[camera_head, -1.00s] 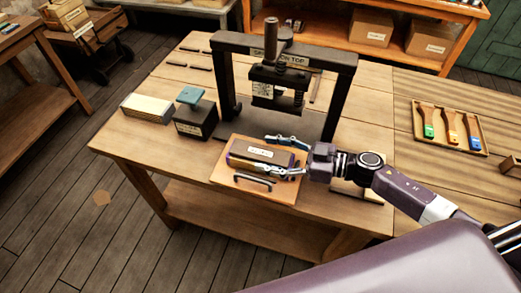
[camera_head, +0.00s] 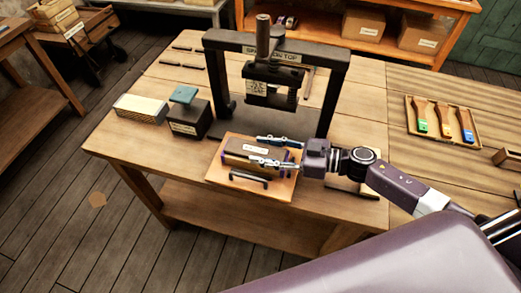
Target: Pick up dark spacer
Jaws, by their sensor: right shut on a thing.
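The dark spacer (camera_head: 236,158) is a long dark block with a white label on top and purple at its ends. It is at the wooden board (camera_head: 222,180) on the front part of the table, behind a black handle. My right gripper (camera_head: 259,151) reaches in from the right and is shut on the spacer, one finger on its far side and one on its near side. I cannot tell whether the spacer touches the board. My left gripper is not in view.
A dark box with a teal-topped piece (camera_head: 190,125) and a stack of pale sheets (camera_head: 141,109) are to the left. A tray of brushes (camera_head: 440,136) lies at the right. The front left table corner is clear.

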